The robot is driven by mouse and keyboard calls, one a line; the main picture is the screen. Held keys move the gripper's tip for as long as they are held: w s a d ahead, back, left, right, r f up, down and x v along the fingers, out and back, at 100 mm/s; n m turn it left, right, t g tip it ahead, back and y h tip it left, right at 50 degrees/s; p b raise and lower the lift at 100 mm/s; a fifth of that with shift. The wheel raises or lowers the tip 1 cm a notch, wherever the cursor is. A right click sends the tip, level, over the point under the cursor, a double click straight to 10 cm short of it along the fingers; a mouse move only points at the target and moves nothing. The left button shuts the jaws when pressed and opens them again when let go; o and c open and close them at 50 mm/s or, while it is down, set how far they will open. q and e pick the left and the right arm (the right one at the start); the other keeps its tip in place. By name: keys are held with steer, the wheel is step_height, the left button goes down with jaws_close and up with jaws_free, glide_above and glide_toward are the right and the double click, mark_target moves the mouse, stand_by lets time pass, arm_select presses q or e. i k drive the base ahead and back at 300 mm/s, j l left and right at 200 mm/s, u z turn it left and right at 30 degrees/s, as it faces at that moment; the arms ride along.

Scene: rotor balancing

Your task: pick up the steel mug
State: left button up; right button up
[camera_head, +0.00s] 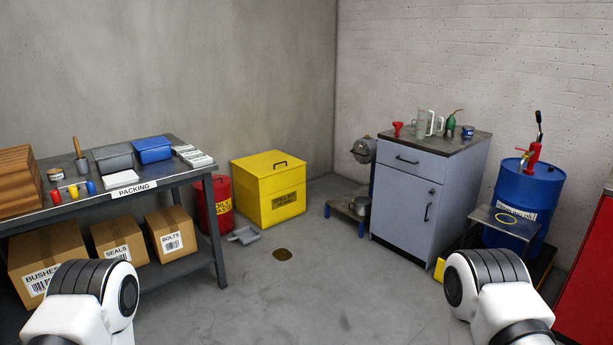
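I cannot pick out a steel mug for certain. A small grey metal-looking vessel (360,205) sits on the low step (341,208) left of the grey cabinet; it is too small to tell whether it is a mug. A grey cup (81,164) with a wooden-handled tool in it stands on the packing bench (150,178). Parts of my two arms show at the lower left and lower right edges. Neither gripper is in view.
The grey cabinet (405,195) carries jugs (421,124), a green oil can (450,126) and small items. A yellow bin (269,189), red can (215,204), dustpan (243,235) and blue drum (526,196) stand around. A dark floor patch (283,254) lies mid-floor; the centre is mostly free.

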mark_target(360, 206)
steer(key=i, duration=2.7)
steer(key=i+z, duration=0.1)
steer(key=i, duration=0.45)
steer(key=i+j+z, duration=0.1)
steer(key=i, duration=0.45)
steer(key=i+j, duration=0.1)
steer(key=i, duration=0.45)
steer(key=i+j+z, duration=0.1)
steer(key=i, duration=0.45)
steer(key=i+j, duration=0.15)
steer(key=i, duration=0.4)
steer(key=i+j+z, duration=0.1)
steer(key=i, duration=0.45)
steer(key=i+z, duration=0.1)
steer(key=z, duration=0.35)
steer(key=j+z, duration=0.15)
steer(key=z, duration=0.35)
steer(key=i+j+z, duration=0.15)
steer(key=z, duration=0.3)
steer(key=j+z, duration=0.1)
steer(key=z, duration=0.4)
